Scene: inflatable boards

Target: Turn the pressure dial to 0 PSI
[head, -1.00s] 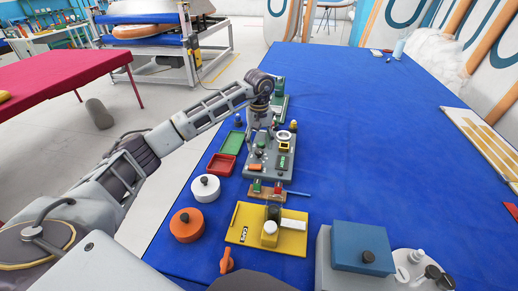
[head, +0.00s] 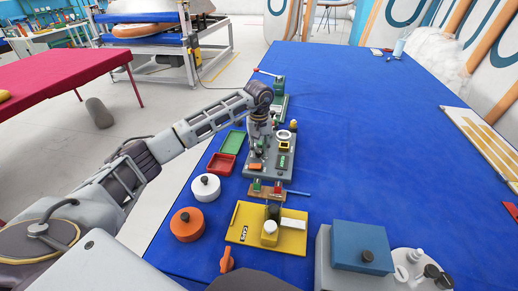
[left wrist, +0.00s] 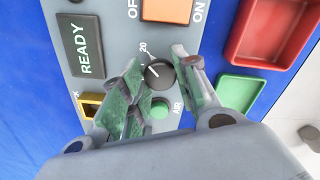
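The pressure dial (left wrist: 158,74) is a round black knob with a white pointer line on the grey control panel. A printed "20" shows beside it in the left wrist view. The pointer line aims toward the upper left of that view. My left gripper (left wrist: 160,78) is open, with one finger on each side of the dial; I cannot tell whether they touch it. In the head view my left gripper (head: 258,142) is over the grey panel (head: 283,172) and hides the dial there. My right gripper is not in view.
Near the dial are a green AIR button (left wrist: 160,108), an orange OFF/ON switch (left wrist: 168,10) and a READY display (left wrist: 81,45). Red (head: 221,164) and green (head: 232,142) trays lie left of the panel.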

